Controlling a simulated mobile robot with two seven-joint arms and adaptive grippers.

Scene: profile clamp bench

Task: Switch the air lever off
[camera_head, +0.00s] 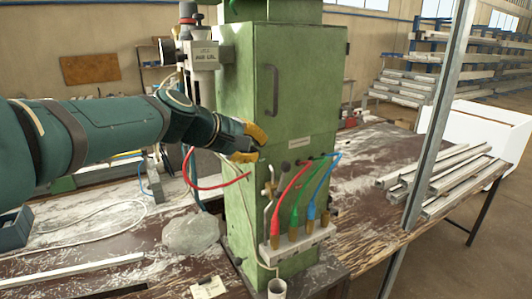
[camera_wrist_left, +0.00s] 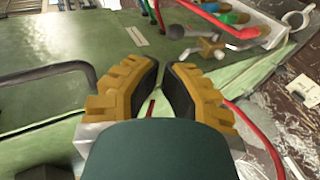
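The air lever with its dark round knob (camera_head: 285,166) stands on the front of the green cabinet (camera_head: 290,95), left of the coloured hoses. In the left wrist view the knob (camera_wrist_left: 176,31) lies beyond the fingertips, beside a brass fitting (camera_wrist_left: 205,48). My left gripper (camera_head: 254,144) is at the cabinet's left front edge, above and left of the lever, apart from it. Its yellow fingers (camera_wrist_left: 163,68) show a narrow gap with nothing held between them. My right gripper is in neither view.
Red, green and blue hoses (camera_head: 317,180) run down to a pale manifold block (camera_head: 298,243) close to the lever. A metal post (camera_head: 440,110) stands at the right. Metal profiles (camera_head: 447,178) lie on the bench behind it. A grey lump (camera_head: 190,233) lies left of the cabinet.

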